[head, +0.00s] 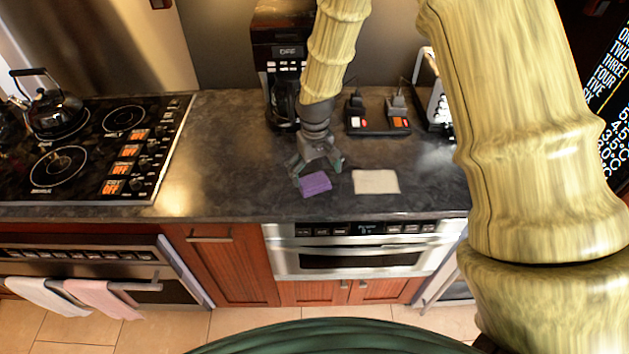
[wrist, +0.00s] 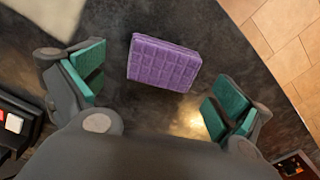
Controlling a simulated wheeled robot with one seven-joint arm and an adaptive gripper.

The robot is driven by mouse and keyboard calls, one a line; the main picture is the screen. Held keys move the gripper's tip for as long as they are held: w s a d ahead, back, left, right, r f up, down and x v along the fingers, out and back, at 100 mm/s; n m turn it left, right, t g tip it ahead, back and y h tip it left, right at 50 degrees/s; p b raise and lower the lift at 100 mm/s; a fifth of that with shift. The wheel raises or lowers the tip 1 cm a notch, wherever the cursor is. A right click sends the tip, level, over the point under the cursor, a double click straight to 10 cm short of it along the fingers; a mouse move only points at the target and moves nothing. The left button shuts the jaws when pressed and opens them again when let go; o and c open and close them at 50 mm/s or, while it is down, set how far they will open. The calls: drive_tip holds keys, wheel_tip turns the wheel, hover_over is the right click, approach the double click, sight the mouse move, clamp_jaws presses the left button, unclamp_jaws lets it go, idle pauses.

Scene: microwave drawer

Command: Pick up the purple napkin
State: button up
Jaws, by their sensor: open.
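The purple napkin (head: 315,184) lies folded and flat on the dark countertop near its front edge. In the wrist view the purple napkin (wrist: 162,62) shows a quilted grid pattern and lies ahead of the fingers, centred between them. My gripper (head: 318,170) is just above and behind the napkin in the head view. In the wrist view my gripper (wrist: 160,96) has its two green-padded fingers spread wide with nothing between the pads. The gap between the fingers and the napkin cannot be judged exactly.
A cream cloth (head: 376,182) lies just right of the napkin. A coffee maker (head: 280,60) and a black twin-unit appliance (head: 377,118) stand behind. The stovetop (head: 85,150) with a kettle (head: 50,110) is at left. Bare countertop (head: 225,150) lies left of the gripper.

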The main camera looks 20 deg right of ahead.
sight(314, 179)
drive_tip(key=shift+a+f+p, duration=0.1)
drive_tip(key=shift+f+p, duration=0.75)
drive_tip(key=shift+f, duration=0.95)
drive_tip(key=c, duration=1)
drive_tip(key=shift+r, duration=0.15)
drive_tip(key=shift+r+b, duration=0.75)
drive_tip(key=shift+b, duration=0.05)
drive_tip(key=shift+r+b, duration=0.55)
drive_tip(key=shift+r, duration=0.3)
drive_tip(key=s+b, duration=0.1)
drive_tip(key=s, duration=0.4)
drive_tip(key=s+a+r+b, duration=0.1)
drive_tip(key=s+b, duration=0.1)
drive_tip(key=s, duration=0.3)
drive_tip(key=s+b, duration=0.2)
drive_tip(key=s, duration=0.4)
drive_tip(key=shift+a+r, duration=0.25)
drive_tip(key=shift+r, duration=0.05)
